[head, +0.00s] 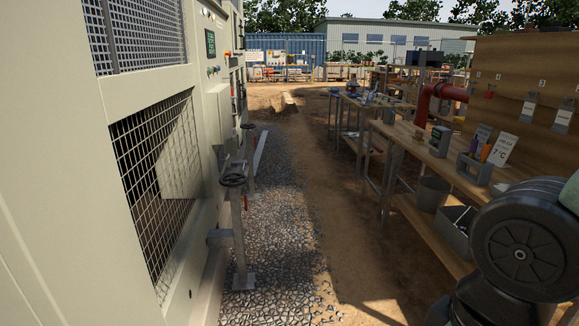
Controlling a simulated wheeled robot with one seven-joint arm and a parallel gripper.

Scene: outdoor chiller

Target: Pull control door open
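The chiller (60,180) is a large pale beige unit filling the left side of the head view. Near its far end, a dark display (210,43) sits on its upper face. Below it, a pale box-like panel (218,115) stands out from the side; it may be the control door, but I cannot tell for sure. I see it at a steep angle, and no open gap is visible. My gripper is out of view; only a dark, rounded part of my arm shows at the lower right, well apart from the chiller.
A valve handwheel (232,180) on a post stands beside the chiller. Gravel (275,240) and a dirt path (345,225) run clear ahead. Wooden workbenches (435,165) line the right side, with a grey bucket (432,193) and a grey bin (455,232) below.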

